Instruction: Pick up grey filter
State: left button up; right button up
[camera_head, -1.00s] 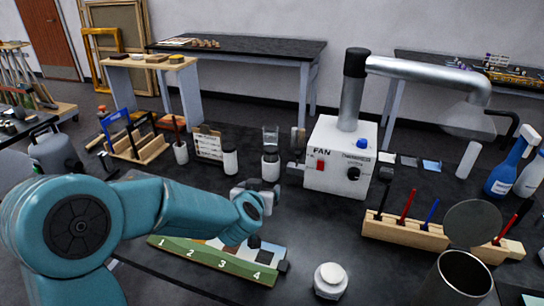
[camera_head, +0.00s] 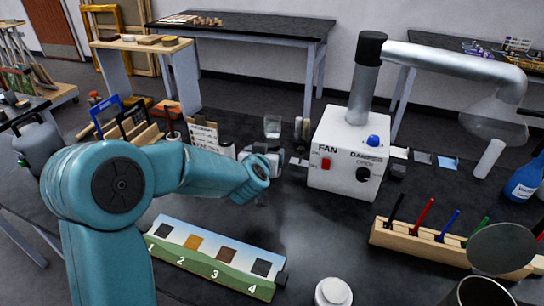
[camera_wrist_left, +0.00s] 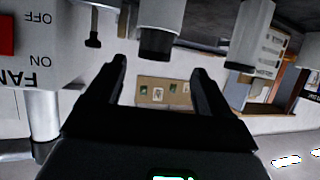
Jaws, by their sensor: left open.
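Several small flat squares lie right of the fan box: a pale one (camera_head: 399,152), a dark grey one (camera_head: 423,157) and a blue one (camera_head: 447,163). The grey one may be the grey filter; I cannot tell for sure. My left gripper (camera_head: 268,156) is left of the fan box, well away from the squares, and partly hidden behind my arm. In the left wrist view, its two black fingers (camera_wrist_left: 158,75) are apart with nothing between them. My right gripper is not in view.
The white fan box (camera_head: 345,150) with its metal duct stands between my left gripper and the squares. A numbered strip with coloured patches (camera_head: 215,255) lies in front.

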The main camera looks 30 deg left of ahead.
aim_at(273, 145)
pick_arm(q)
jog(key=x, duration=0.6)
jog(key=p+x, duration=0.1)
jog(key=x, duration=0.3)
jog(key=shift+w+d, duration=0.1)
jog(key=shift+d, duration=0.15)
jog(key=c, duration=1.1)
